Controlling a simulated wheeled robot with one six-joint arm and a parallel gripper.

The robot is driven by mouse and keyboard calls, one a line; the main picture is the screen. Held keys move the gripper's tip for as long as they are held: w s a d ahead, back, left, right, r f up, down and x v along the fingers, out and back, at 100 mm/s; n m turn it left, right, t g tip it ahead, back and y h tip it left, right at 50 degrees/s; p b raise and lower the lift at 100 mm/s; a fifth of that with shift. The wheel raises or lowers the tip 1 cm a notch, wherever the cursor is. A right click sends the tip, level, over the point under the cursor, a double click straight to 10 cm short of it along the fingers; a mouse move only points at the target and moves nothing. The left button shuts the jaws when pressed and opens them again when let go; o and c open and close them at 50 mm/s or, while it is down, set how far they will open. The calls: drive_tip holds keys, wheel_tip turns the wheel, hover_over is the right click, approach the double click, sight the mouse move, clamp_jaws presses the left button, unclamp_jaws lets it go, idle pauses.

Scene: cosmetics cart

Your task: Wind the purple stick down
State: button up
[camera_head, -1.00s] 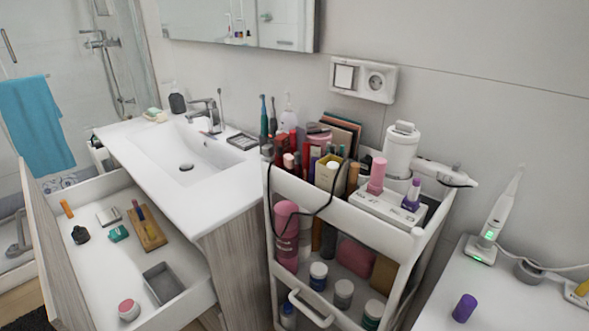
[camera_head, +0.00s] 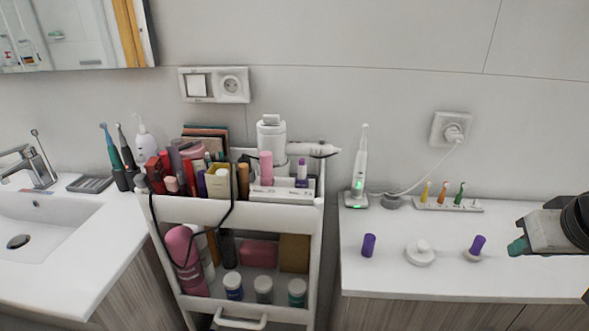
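A small purple stick (camera_head: 478,243) leans at a tilt on a low pale round base at the right of the white counter. A separate purple cylinder (camera_head: 369,245), perhaps a cap, stands upright on the counter's left part. Another small purple-topped item (camera_head: 302,172) stands on the cart's top. My gripper (camera_head: 518,246) enters from the right edge, to the right of the tilted purple stick and apart from it. Only a teal tip and part of its body show, so its opening cannot be made out.
A white round holder (camera_head: 420,253) sits between the purple cylinder and the tilted stick. An electric toothbrush (camera_head: 361,170) and a rack of small coloured brush heads (camera_head: 447,207) stand behind. The crowded cart (camera_head: 225,212) is at the left. The counter's front strip is clear.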

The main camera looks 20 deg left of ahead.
drive_tip(key=w+a+n+t+y, duration=0.3)
drive_tip(key=w+a, duration=0.5)
drive_tip(key=a, duration=0.1)
drive_tip(key=n+y, duration=0.7)
drive_tip(key=y, duration=0.6)
approach(305, 170)
drive_tip(key=x, duration=0.4)
drive_tip(key=shift+g, duration=0.3)
drive_tip(key=x, duration=0.7)
drive_tip(key=shift+d, duration=0.1)
